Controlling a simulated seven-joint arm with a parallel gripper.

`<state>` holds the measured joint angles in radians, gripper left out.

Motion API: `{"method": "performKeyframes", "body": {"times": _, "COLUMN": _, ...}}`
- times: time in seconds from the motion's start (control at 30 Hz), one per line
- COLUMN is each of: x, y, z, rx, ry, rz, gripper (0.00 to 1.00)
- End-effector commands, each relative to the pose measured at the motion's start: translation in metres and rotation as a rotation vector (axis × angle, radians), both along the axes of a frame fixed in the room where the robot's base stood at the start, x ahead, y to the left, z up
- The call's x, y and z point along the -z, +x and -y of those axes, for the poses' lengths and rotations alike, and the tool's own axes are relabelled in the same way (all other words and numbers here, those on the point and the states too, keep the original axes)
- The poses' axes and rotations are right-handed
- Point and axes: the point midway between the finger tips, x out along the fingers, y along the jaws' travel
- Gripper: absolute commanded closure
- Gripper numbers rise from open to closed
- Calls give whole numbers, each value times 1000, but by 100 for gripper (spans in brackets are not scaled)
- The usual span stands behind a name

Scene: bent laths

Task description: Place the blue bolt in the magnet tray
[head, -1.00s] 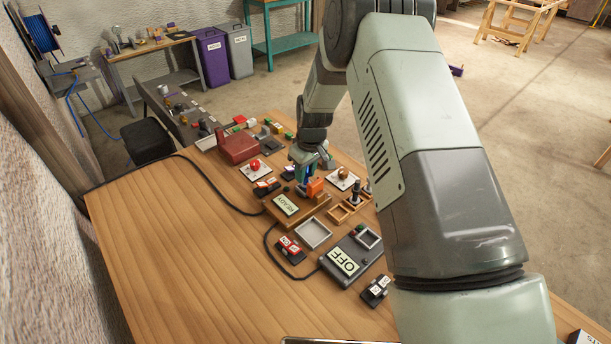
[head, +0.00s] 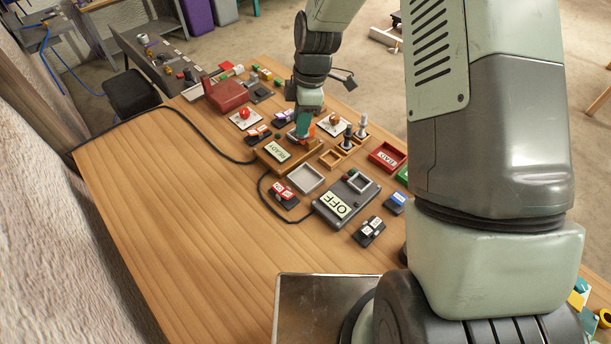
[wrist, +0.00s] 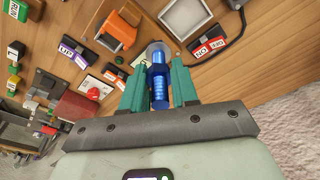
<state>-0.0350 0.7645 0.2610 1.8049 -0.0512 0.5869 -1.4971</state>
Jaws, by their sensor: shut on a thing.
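My gripper (wrist: 159,88) has teal fingers shut on the blue bolt (wrist: 160,90), which stands between them in the wrist view. In the head view my gripper (head: 300,137) is beside the READY box (head: 279,153) and an orange block, and the bolt is not clear there. A shallow grey square tray (head: 318,187), probably the magnet tray, lies empty in front of the READY box. Part of it also shows at the top of the wrist view (wrist: 171,24).
An OFF box (head: 324,215) with a small grey frame stands right of the tray. A red-labelled switch block (head: 283,196) and a cable are close to its left. Wooden frames (head: 331,158) and dark upright pegs stand behind. The table's front left is clear.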

Motion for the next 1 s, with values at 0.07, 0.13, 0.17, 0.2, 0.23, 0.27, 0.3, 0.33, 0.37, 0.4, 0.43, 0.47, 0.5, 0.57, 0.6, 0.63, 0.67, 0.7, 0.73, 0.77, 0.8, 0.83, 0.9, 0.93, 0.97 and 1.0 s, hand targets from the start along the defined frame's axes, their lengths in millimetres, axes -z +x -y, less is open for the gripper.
{"method": "performKeyframes", "body": {"times": 0.07, "x": 2, "y": -16, "z": 3, "rx": -165, "ry": 0, "rz": -2, "gripper": 100}}
{"method": "performKeyframes", "body": {"times": 0.13, "x": 3, "y": -28, "z": 5, "rx": -297, "ry": 0, "rz": -1, "gripper": 100}}
{"method": "performKeyframes", "body": {"times": 0.17, "x": 3, "y": -32, "z": 6, "rx": -346, "ry": -1, "rz": -1, "gripper": 100}}
{"method": "performKeyframes", "body": {"times": 0.2, "x": 3, "y": -37, "z": 7, "rx": -406, "ry": 0, "rz": -1, "gripper": 100}}
{"method": "performKeyframes", "body": {"times": 0.23, "x": 4, "y": -41, "z": 7, "rx": -445, "ry": -1, "rz": -1, "gripper": 100}}
{"method": "performKeyframes", "body": {"times": 0.27, "x": 4, "y": -44, "z": 8, "rx": -479, "ry": -1, "rz": -1, "gripper": 100}}
{"method": "performKeyframes", "body": {"times": 0.3, "x": 4, "y": -47, "z": 8, "rx": -516, "ry": 0, "rz": 0, "gripper": 100}}
{"method": "performKeyframes", "body": {"times": 0.33, "x": 5, "y": -49, "z": 9, "rx": -539, "ry": 0, "rz": -1, "gripper": 100}}
{"method": "performKeyframes", "body": {"times": 0.37, "x": 6, "y": -51, "z": 9, "rx": -557, "ry": 0, "rz": -1, "gripper": 100}}
{"method": "performKeyframes", "body": {"times": 0.4, "x": 8, "y": -52, "z": 9, "rx": -576, "ry": 0, "rz": -1, "gripper": 100}}
{"method": "performKeyframes", "body": {"times": 0.43, "x": 12, "y": -53, "z": 9, "rx": -584, "ry": 1, "rz": -2, "gripper": 100}}
{"method": "performKeyframes", "body": {"times": 0.47, "x": 16, "y": -54, "z": 9, "rx": -590, "ry": 1, "rz": -2, "gripper": 100}}
{"method": "performKeyframes", "body": {"times": 0.5, "x": 24, "y": -54, "z": 9, "rx": -595, "ry": 1, "rz": -4, "gripper": 100}}
{"method": "performKeyframes", "body": {"times": 0.57, "x": 36, "y": -55, "z": 9, "rx": -596, "ry": 0, "rz": -3, "gripper": 100}}
{"method": "performKeyframes", "body": {"times": 0.6, "x": 44, "y": -55, "z": 9, "rx": -595, "ry": 0, "rz": -4, "gripper": 100}}
{"method": "performKeyframes", "body": {"times": 0.63, "x": 49, "y": -54, "z": 9, "rx": -595, "ry": 1, "rz": -3, "gripper": 100}}
{"method": "performKeyframes", "body": {"times": 0.67, "x": 54, "y": -54, "z": 9, "rx": -595, "ry": 0, "rz": -4, "gripper": 100}}
{"method": "performKeyframes", "body": {"times": 0.7, "x": 59, "y": -54, "z": 9, "rx": -595, "ry": -1, "rz": -2, "gripper": 100}}
{"method": "performKeyframes", "body": {"times": 0.73, "x": 62, "y": -54, "z": 9, "rx": -595, "ry": 0, "rz": 0, "gripper": 100}}
{"method": "performKeyframes", "body": {"times": 0.77, "x": 65, "y": -53, "z": 9, "rx": -595, "ry": 0, "rz": 0, "gripper": 100}}
{"method": "performKeyframes", "body": {"times": 0.8, "x": 67, "y": -53, "z": 9, "rx": -594, "ry": 0, "rz": 0, "gripper": 100}}
{"method": "performKeyframes", "body": {"times": 0.83, "x": 69, "y": -53, "z": 9, "rx": -594, "ry": 0, "rz": 0, "gripper": 100}}
{"method": "performKeyframes", "body": {"times": 0.9, "x": 74, "y": -53, "z": 9, "rx": -593, "ry": 0, "rz": 0, "gripper": 100}}
{"method": "performKeyframes", "body": {"times": 0.93, "x": 78, "y": -53, "z": 9, "rx": -592, "ry": 0, "rz": -1, "gripper": 100}}
{"method": "performKeyframes", "body": {"times": 0.97, "x": 82, "y": -54, "z": 9, "rx": -592, "ry": 0, "rz": -1, "gripper": 100}}
{"method": "performKeyframes", "body": {"times": 1.0, "x": 88, "y": -54, "z": 9, "rx": -592, "ry": 0, "rz": -2, "gripper": 100}}
